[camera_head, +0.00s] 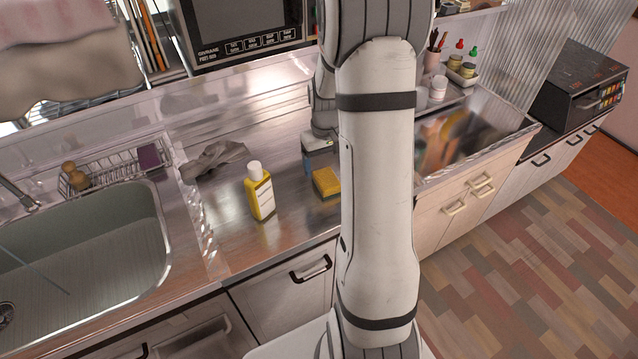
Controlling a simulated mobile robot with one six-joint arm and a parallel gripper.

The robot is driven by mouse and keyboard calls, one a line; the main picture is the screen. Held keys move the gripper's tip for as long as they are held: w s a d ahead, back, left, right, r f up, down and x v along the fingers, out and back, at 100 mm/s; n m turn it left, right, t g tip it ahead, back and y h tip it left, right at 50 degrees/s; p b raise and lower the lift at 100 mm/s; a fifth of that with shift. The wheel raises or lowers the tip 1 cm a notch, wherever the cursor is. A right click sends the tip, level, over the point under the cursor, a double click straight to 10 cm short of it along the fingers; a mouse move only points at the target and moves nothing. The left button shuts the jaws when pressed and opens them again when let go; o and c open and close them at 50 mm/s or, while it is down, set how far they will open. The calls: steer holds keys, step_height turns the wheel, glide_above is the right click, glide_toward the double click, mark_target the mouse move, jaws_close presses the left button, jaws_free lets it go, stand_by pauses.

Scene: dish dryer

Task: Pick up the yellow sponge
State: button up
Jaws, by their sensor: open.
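The yellow sponge (326,183) lies on the metal counter, right of the yellow bottle, with its right edge close to my arm in the picture. My gripper (316,156) points down just behind and above the sponge in the picture. It is partly hidden by my own arm, and its fingertips are hard to make out. It is open, and no thing shows between its fingers. I cannot tell whether it touches the sponge.
A yellow bottle with a white cap (260,192) stands left of the sponge. A grey cloth (214,160) lies behind it. The sink (160,240) is at the left, with a wire rack (112,170) behind. A microwave (248,30) is at the back.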

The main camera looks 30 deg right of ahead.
mark_target(327, 178)
steer(key=shift+w+d+f+p, duration=0.1)
steer(key=shift+f+p, duration=0.05)
steer(key=shift+f, duration=1.05)
steer(key=shift+d+f+p, duration=0.15)
steer(key=shift+f+p, duration=0.05)
steer(key=shift+f, duration=0.95)
steer(key=shift+w+d+f+p, duration=0.1)
steer(key=shift+f+p, duration=0.05)
steer(key=shift+f, duration=1.05)
steer(key=shift+c, duration=0.6)
steer(key=c, duration=0.9)
